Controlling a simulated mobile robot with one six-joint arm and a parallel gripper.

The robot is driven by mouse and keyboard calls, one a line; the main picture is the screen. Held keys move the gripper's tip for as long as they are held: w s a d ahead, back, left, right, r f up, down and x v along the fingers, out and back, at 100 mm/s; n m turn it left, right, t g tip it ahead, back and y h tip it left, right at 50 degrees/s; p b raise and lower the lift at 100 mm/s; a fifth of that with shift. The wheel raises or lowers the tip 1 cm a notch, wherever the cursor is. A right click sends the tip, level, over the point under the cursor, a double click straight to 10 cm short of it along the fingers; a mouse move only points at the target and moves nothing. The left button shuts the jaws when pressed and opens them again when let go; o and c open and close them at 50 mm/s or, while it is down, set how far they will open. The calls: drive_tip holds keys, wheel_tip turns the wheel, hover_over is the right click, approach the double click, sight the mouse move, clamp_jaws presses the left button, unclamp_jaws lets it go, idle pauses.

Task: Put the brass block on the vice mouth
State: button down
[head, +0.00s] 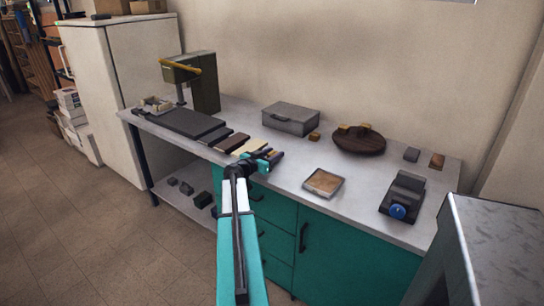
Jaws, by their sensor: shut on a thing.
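My gripper (269,156) is over the front edge of the bench, near the middle. It is shut on a small yellowish piece, which looks like the brass block (267,151); the dark fingers hide most of it. The grey vice (408,188) with a blue round knob (398,212) sits on the right part of the bench, well to the right of my gripper. The vice mouth is too small to make out clearly.
A shallow tray with a brown inside (323,183) lies between my gripper and the vice. Behind are a grey case (290,119) and a round brown disc (358,141) bearing small blocks. Two small blocks (412,154) (437,160) lie behind the vice. A grey cabinet (500,235) stands at right.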

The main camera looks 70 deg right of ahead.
drive_tip(key=c, duration=1.2)
unclamp_jaws()
drive_tip(key=shift+f, duration=0.1)
drive_tip(key=shift+o, duration=0.2)
drive_tip(key=shift+a+r, duration=0.1)
drive_tip(key=shift+r, duration=0.1)
drive_tip(key=b+v, duration=0.2)
drive_tip(key=v, duration=0.9)
drive_tip(key=shift+w+a, duration=0.1)
drive_tip(key=shift+a, duration=0.3)
